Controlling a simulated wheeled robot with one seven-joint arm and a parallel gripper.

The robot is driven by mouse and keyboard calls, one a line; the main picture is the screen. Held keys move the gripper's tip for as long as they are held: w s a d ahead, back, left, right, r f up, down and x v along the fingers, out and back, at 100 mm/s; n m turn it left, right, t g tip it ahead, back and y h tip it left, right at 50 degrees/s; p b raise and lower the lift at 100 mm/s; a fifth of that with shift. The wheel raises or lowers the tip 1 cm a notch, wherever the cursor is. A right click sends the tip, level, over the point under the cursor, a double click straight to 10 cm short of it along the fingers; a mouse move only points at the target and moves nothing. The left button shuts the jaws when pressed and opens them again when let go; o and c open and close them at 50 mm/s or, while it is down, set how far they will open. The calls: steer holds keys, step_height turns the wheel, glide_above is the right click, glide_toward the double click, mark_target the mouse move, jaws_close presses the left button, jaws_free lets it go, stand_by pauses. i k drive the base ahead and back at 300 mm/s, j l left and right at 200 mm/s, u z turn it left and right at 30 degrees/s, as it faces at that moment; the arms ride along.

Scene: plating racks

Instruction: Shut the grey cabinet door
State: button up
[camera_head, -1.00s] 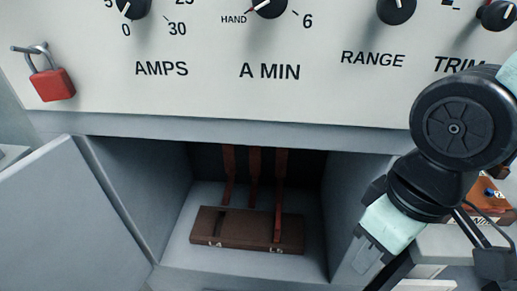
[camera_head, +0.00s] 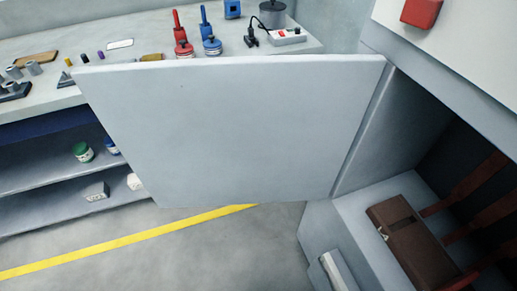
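The grey cabinet door (camera_head: 230,130) stands wide open in the middle of the head view, swung out to the left. Its hinged edge meets the grey cabinet (camera_head: 362,130) on the right. The cabinet's opening is uncovered, and a brown case (camera_head: 405,240) lies on its floor with dark red straps (camera_head: 468,190) behind it. My gripper is not in this view, so its state does not show.
A workbench (camera_head: 40,112) behind the door holds red and blue tools (camera_head: 211,42), a grey pot (camera_head: 272,14) and small parts. Shelves (camera_head: 50,178) below hold jars and boxes. A yellow line (camera_head: 120,243) crosses the clear floor.

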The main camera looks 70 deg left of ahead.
mark_target(241, 130)
steer(key=k+j, duration=0.2)
steer(key=j, duration=0.2)
steer(key=k+j, duration=0.2)
steer(key=j, duration=0.2)
steer(key=k+j, duration=0.15)
steer(key=j, duration=0.25)
steer(key=k+j, duration=0.2)
steer(key=j, duration=0.2)
steer(key=k+j, duration=0.2)
steer(key=j, duration=0.2)
